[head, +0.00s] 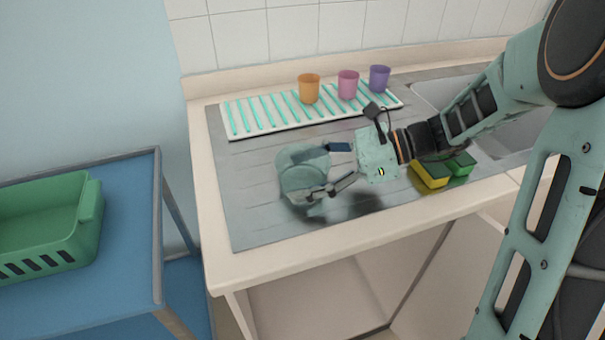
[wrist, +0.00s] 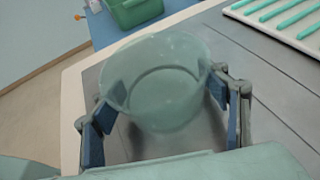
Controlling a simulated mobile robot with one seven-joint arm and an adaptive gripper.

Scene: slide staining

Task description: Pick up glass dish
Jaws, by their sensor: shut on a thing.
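The glass dish (head: 303,175) is a round, see-through, pale green vessel over the left part of the metal draining board. In the wrist view the dish (wrist: 165,85) fills the middle, with its round rim towards the camera. My gripper (head: 325,170) is shut on the dish, with one finger pad on each side of it. In the wrist view the blue pads of my gripper (wrist: 165,120) lie at the dish's left and right walls. A shadow shows on the board near the dish; I cannot tell whether its base touches the metal.
A white rack (head: 245,117) with teal ribs lies behind the dish. Orange (head: 309,88), pink (head: 348,85) and purple (head: 380,78) cups stand at it. Yellow (head: 430,176) and green (head: 460,164) sponges lie right of my gripper. A green basket (head: 45,228) stands on the blue table (head: 120,215).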

